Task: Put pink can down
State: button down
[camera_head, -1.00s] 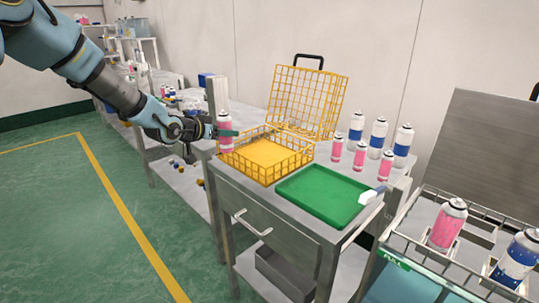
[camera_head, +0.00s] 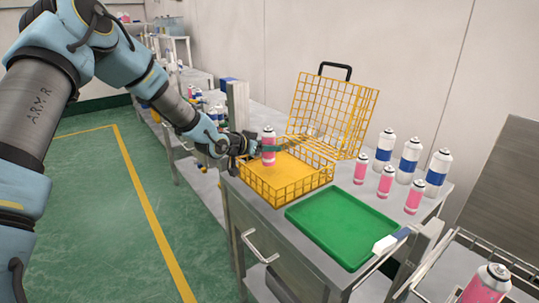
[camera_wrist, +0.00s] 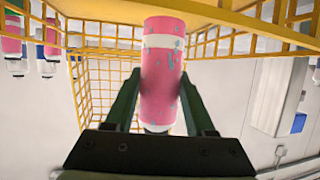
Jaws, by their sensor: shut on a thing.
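The pink can (camera_head: 269,152), with a white band, is upright in my gripper (camera_head: 268,148). It is at the back left part of the yellow wire basket (camera_head: 262,190), whose lid (camera_head: 333,112) stands open. In the wrist view, the two green fingers of my gripper (camera_wrist: 160,100) are shut on the sides of the can (camera_wrist: 165,75). The can's base is close to the yellow basket floor; I cannot tell whether it touches. Part of the can is hidden behind a finger in the head view.
Several pink cans (camera_head: 386,182) and white-and-blue cans (camera_head: 410,158) stand to the right. The basket floor (camera_head: 290,170) looks clear.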

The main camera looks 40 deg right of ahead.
aim_at(264, 156)
jog(key=shift+f+p, duration=0.4)
jog(key=shift+f, duration=1.35)
jog(key=shift+f, duration=0.1)
jog(key=shift+c, duration=1.2)
grip_release()
jog(key=b+v, duration=0.3)
jog(key=v, duration=0.9)
